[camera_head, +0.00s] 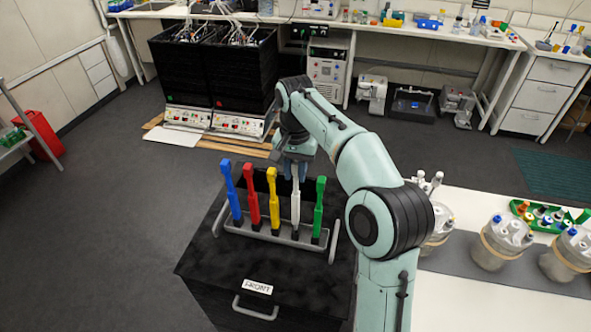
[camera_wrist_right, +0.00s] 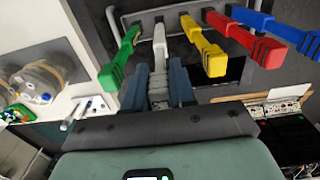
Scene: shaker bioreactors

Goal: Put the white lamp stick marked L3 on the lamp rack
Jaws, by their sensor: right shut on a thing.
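The white lamp stick (camera_head: 296,207) stands upright in the lamp rack (camera_head: 262,236), between the yellow stick (camera_head: 273,197) and the green stick (camera_head: 319,205). Its lower end is at the rack's bar; I cannot tell if it is fully seated. No L3 mark is readable. My right gripper (camera_head: 295,170) is above the rack, pointing down, shut on the top of the white stick. The wrist view shows the white stick (camera_wrist_right: 160,45) running out from between the gripper fingers (camera_wrist_right: 158,85). My left gripper is not in view.
Blue (camera_head: 234,195) and red (camera_head: 252,195) sticks stand at the rack's left. The rack is on a black cabinet (camera_head: 215,265) with a FRONT label (camera_head: 258,286). A white bench (camera_head: 455,305) with lidded vessels (camera_head: 500,243) is at the right.

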